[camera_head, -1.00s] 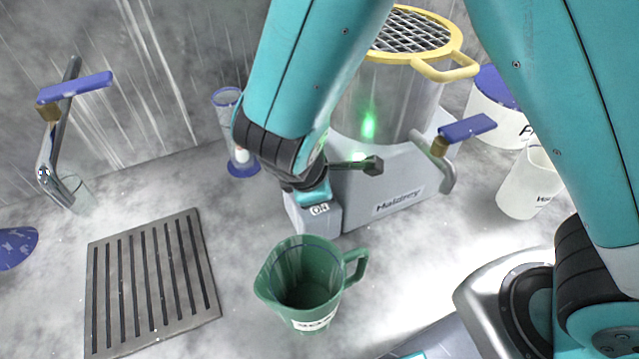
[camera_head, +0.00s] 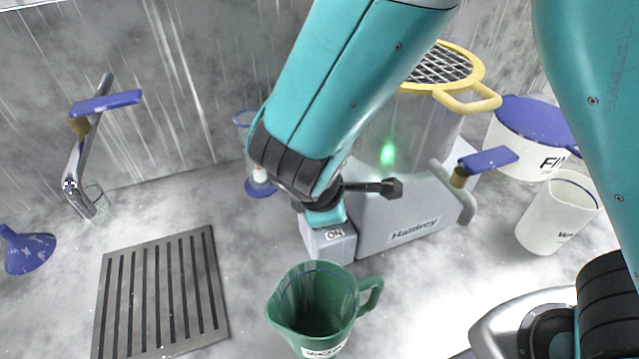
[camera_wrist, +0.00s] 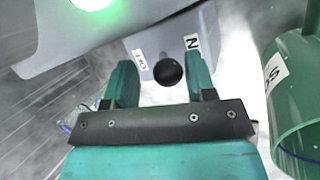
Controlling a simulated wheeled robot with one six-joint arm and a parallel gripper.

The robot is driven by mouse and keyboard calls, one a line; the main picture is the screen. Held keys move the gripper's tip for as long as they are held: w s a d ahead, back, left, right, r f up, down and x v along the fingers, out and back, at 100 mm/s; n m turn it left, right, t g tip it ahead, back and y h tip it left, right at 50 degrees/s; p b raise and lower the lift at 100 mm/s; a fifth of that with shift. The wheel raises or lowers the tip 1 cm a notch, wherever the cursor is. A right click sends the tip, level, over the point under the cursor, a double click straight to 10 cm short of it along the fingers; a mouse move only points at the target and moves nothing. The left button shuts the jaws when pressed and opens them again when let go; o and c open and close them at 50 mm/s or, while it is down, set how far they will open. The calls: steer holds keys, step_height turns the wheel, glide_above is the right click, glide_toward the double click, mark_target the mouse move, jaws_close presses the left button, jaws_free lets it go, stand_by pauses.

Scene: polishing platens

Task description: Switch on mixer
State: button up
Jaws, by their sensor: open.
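The mixer (camera_head: 400,218) is a grey machine labelled Haldrey, with a clear tank, a yellow-rimmed mesh top and a glowing green light. Its small grey switch box (camera_head: 335,246) has an ON label at the front. In the wrist view the switch box (camera_wrist: 196,38) bears OFF and N-ending labels, with a round black knob (camera_wrist: 169,71) between them. My gripper (camera_wrist: 158,75) is open, with its teal fingers on either side of the knob; I cannot tell whether they touch it. In the head view my wrist hides the knob and most of the fingers.
A green jug (camera_head: 318,305) stands in front of the switch box. A slotted drain grate (camera_head: 163,290) lies to the left. A white beaker (camera_head: 556,212) and a blue-lidded tub (camera_head: 520,140) stand right. A clear cylinder with a blue base (camera_head: 259,188) is behind my wrist.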

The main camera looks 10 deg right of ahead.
steer(key=v, duration=1.5)
